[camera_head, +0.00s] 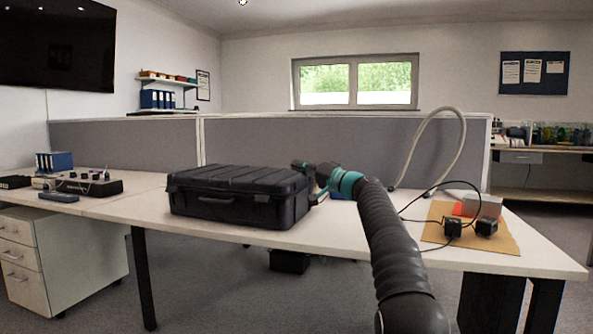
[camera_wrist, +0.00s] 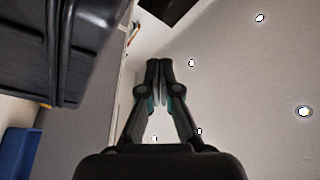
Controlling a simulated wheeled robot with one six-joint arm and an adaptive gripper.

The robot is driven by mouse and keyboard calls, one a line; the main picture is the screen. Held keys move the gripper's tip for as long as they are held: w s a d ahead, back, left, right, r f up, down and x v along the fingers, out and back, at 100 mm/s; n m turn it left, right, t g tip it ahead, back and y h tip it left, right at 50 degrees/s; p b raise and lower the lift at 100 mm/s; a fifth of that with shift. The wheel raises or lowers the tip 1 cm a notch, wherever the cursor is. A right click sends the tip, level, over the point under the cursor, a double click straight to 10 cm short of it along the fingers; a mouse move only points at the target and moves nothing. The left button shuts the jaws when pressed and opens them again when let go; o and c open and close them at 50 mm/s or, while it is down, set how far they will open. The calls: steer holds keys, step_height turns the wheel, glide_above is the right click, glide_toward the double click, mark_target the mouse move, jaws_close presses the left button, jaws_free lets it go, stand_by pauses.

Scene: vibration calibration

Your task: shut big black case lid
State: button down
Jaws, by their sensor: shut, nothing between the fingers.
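The big black case (camera_head: 240,197) stands on the white desk, left of the middle in the head view. Its lid (camera_head: 238,178) lies down on the body and looks closed; I cannot tell if it is latched. My gripper (camera_head: 298,165) is at the right rear edge of the case, close to the lid's top. In the wrist view the case (camera_wrist: 70,50) fills the upper left, apart from the fingers. There my gripper (camera_wrist: 158,65) is shut with fingertips together and nothing between them.
The desk (camera_head: 320,235) has free room in front of the case. To the right lie a brown board (camera_head: 440,238) with small black blocks (camera_head: 486,227) and cables. A device (camera_head: 90,184) and blue binders (camera_head: 54,161) stand at left. A grey partition (camera_head: 260,142) runs behind.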

steer(key=s+d+f+b, duration=0.3)
steer(key=d, duration=0.5)
steer(key=s+a+f+g+h+p, duration=0.2)
steer(key=s+a+h+p, duration=0.15)
steer(key=s, duration=0.95)
steer(key=s+a+f+g+h+p, duration=0.2)
steer(key=s+f+g+h, duration=0.15)
steer(key=s, duration=0.85)
steer(key=s+d+f+h+p, duration=0.1)
steer(key=s+d+f+h, duration=0.2)
steer(key=s, duration=0.7)
steer(key=s+d+f+g+h+p, duration=0.1)
steer(key=s+d+f+h, duration=0.2)
steer(key=s+f, duration=0.5)
steer(key=s+d+f+h+p, duration=0.2)
steer(key=s+f, duration=0.3)
steer(key=s, duration=0.8)
steer(key=shift+s+d+f+h, duration=0.3)
steer(key=shift+s+d+h, duration=0.05)
steer(key=shift+d+h, duration=0.15)
steer(key=shift+g, duration=0.25)
